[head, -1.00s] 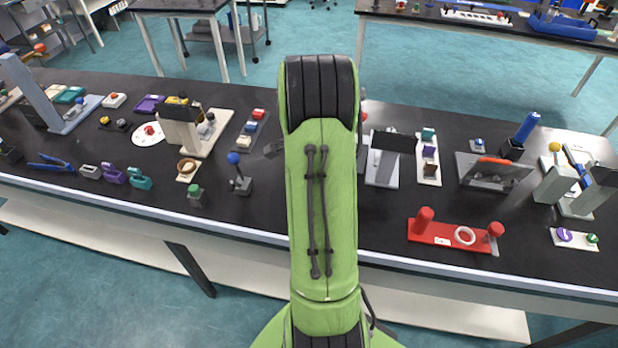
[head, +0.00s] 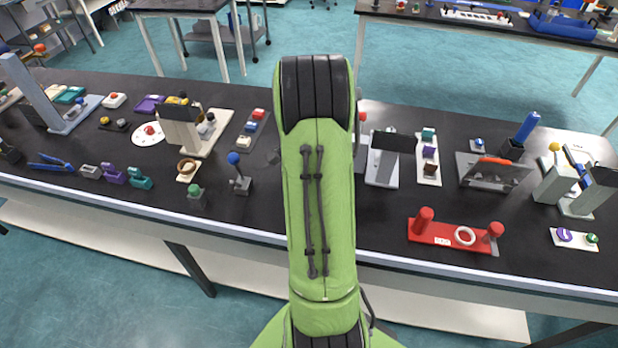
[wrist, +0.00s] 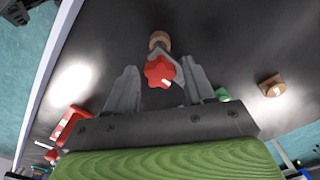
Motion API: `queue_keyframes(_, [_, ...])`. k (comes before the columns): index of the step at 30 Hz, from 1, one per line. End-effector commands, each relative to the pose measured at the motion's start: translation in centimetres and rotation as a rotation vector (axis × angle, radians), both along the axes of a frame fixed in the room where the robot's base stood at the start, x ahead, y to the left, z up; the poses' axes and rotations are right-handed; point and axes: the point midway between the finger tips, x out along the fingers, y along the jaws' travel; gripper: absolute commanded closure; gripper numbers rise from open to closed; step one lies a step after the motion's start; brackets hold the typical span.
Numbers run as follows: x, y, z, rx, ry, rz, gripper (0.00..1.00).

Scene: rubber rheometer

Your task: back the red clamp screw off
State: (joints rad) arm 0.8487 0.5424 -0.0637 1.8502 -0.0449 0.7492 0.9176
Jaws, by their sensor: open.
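The red clamp screw (wrist: 159,71) is a lobed red knob in the middle of the wrist view, with a tan round part (wrist: 159,41) just beyond it. My gripper (wrist: 157,84) is open, with one grey finger on each side of the red knob. The knob shows between the fingers, and I cannot tell whether either finger touches it. In the head view a small red part (head: 362,116) shows at the right edge of my green arm; the gripper itself is hidden behind the arm there.
The black bench (head: 270,205) is crowded with small devices. A red stand with two posts (head: 445,236) is at the front right. A blue-knobbed lever (head: 238,178) and a green-capped jar (head: 196,197) stand left of my arm. Some bench near the front edge is clear.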

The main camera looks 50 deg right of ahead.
Motion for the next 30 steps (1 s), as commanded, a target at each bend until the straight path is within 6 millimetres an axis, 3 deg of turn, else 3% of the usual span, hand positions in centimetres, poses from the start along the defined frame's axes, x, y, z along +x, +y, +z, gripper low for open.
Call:
queue_keyframes(3, [-0.01, -0.01, 0.03, 0.001, 0.000, -0.197, 0.47])
queue_keyframes(17, [0.02, 0.00, 0.01, 0.001, 0.000, -0.728, 0.47])
queue_keyframes(30, [0.02, -0.05, -0.01, 0.001, 0.000, -1.356, 0.47])
